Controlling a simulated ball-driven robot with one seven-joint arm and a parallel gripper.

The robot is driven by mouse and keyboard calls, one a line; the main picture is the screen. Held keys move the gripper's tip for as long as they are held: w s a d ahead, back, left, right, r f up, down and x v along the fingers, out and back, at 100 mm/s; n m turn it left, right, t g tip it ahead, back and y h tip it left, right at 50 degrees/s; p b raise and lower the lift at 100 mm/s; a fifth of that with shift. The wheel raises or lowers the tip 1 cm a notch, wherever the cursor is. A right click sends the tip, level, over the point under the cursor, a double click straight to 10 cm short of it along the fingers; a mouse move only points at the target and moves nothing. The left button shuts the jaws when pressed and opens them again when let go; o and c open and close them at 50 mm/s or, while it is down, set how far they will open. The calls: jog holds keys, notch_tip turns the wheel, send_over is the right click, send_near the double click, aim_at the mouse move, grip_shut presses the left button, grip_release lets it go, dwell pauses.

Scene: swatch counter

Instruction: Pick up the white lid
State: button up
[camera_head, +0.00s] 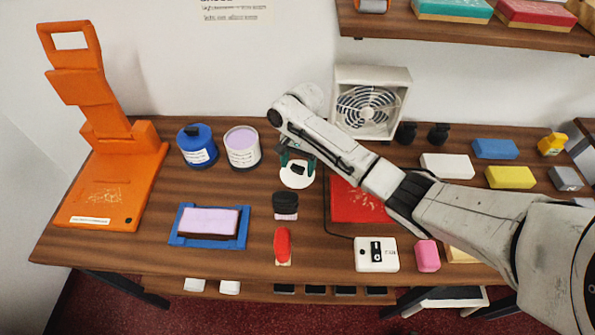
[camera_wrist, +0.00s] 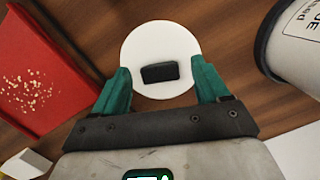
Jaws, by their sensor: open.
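The white lid (camera_head: 297,180) is a round white disc lying on the wooden counter, to the right of the open lilac paint can (camera_head: 243,148). In the wrist view the lid (camera_wrist: 160,48) has a dark rectangular knob (camera_wrist: 160,72) at its middle. My gripper (camera_wrist: 163,85) is open, with its green fingers on either side of the lid's near part and the knob between them. I cannot tell whether the fingers touch the lid. In the head view my gripper (camera_head: 297,163) is just above the lid, partly hidden by my arm.
A red board (camera_head: 355,203) lies to the lid's right, with a fan (camera_head: 372,102) behind. A blue can (camera_head: 197,146) and an orange stand (camera_head: 100,130) are at left. A dark-handled stamp (camera_head: 285,204) lies just in front. Bare wood shows between the blue tray (camera_head: 178,240) and the cans.

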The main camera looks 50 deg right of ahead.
jog(key=c, duration=1.1)
jog(key=shift+c, duration=0.2)
jog(key=shift+r, duration=0.1)
